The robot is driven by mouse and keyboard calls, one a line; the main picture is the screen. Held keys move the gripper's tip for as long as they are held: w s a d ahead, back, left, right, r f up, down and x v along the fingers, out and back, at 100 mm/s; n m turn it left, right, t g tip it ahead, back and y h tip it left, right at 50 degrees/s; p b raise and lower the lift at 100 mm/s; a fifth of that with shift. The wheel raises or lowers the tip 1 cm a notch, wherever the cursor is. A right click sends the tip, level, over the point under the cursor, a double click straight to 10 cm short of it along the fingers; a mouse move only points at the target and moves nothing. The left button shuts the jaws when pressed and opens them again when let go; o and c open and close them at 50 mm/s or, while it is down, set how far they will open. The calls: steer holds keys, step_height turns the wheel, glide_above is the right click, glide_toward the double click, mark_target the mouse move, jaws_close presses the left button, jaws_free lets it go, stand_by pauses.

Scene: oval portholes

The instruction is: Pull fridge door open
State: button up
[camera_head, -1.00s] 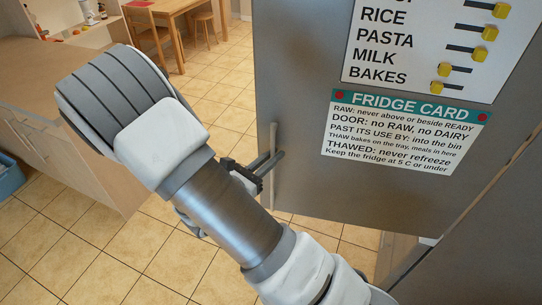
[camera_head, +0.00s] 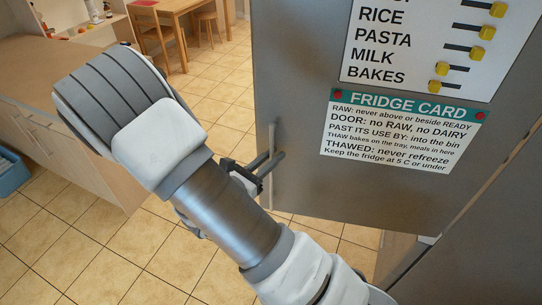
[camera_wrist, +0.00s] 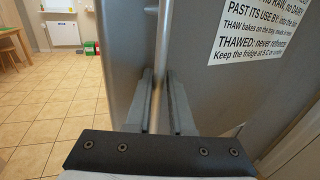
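The fridge door (camera_head: 300,130) is a large grey panel with a printed card on it. It stands out at an angle, with floor tiles visible beneath its lower edge. Its handle (camera_head: 272,140) is a thin vertical bar near the door's left edge, and it also shows in the wrist view (camera_wrist: 163,45). My gripper (camera_head: 274,160) is at the lower part of the handle. In the wrist view its two fingers (camera_wrist: 160,90) lie on either side of the bar, with a slight gap beside it. The fingers look parted, not clamped on the bar.
A wooden counter (camera_head: 70,110) stands at the left, with a blue bin (camera_head: 12,172) beside it. A table (camera_head: 180,8) and chairs are at the back. A grey panel (camera_head: 490,230) fills the lower right. Tiled floor is clear between counter and door.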

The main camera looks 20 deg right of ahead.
steer(key=shift+o, duration=1.4)
steer(key=b+v, duration=0.2)
steer(key=v, duration=1.5)
steer(key=shift+a, duration=0.2)
steer(key=shift+s, duration=0.15)
steer(key=s+d+r+m+g+y, duration=0.3)
steer(key=d+m+g, duration=0.2)
steer(key=m, duration=0.1)
steer(key=s+d+r+m+g+y, duration=0.2)
steer(key=s+d+m+g+y, duration=0.1)
steer(key=d+m+g, duration=0.3)
steer(key=s+r+m+t+y, duration=0.3)
steer(key=r+m+t+y, duration=0.4)
steer(key=m, duration=0.5)
step_height(320, 180, up, 3)
steer(key=shift+f+y, duration=0.1)
steer(key=shift+y, duration=1.1)
